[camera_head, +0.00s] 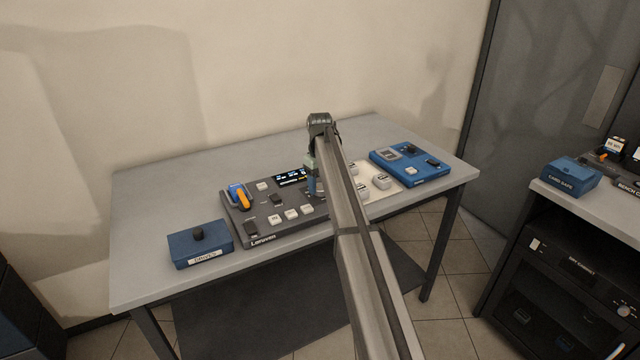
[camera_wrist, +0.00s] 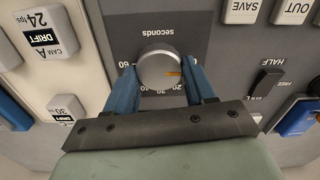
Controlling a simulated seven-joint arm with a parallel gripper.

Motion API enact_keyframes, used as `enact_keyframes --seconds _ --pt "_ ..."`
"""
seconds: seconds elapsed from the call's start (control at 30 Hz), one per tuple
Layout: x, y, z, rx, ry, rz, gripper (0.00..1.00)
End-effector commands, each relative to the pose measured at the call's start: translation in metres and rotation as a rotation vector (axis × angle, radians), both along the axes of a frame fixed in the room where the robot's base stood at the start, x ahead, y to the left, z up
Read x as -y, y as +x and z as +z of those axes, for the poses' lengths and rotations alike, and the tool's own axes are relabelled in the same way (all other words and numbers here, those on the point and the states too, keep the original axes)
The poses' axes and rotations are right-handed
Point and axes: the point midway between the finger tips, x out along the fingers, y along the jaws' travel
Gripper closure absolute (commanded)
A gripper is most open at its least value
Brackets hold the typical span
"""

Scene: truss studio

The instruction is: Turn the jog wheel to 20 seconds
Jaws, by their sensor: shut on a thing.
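The jog wheel (camera_wrist: 158,70) is a round silver knob with an orange pointer mark, on a dark panel labelled "seconds" in the wrist view. The picture shows the panel upside down. My gripper (camera_wrist: 157,84) has its two blue fingers on either side of the wheel and is shut on it. The orange mark points to the right, toward the right finger. A 60 shows left of the wheel and other dial numbers show below it; the fingers cover part of the scale. In the head view my gripper (camera_head: 312,192) is over the console (camera_head: 262,228) and hides the wheel.
The console has white buttons (camera_head: 291,214), a small lit display (camera_head: 290,178) and an orange-and-blue lever (camera_head: 240,196). A blue box (camera_head: 200,246) with a black knob stands left, and a blue device (camera_head: 410,163) right. The back of the table (camera_head: 180,180) is clear.

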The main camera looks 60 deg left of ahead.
Motion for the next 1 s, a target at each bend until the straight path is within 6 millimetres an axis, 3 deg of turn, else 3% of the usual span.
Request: enact_keyframes --seconds 1.0 --pt "0.0004 0.0026 0.0003 0.001 0.001 -0.831 0.76"
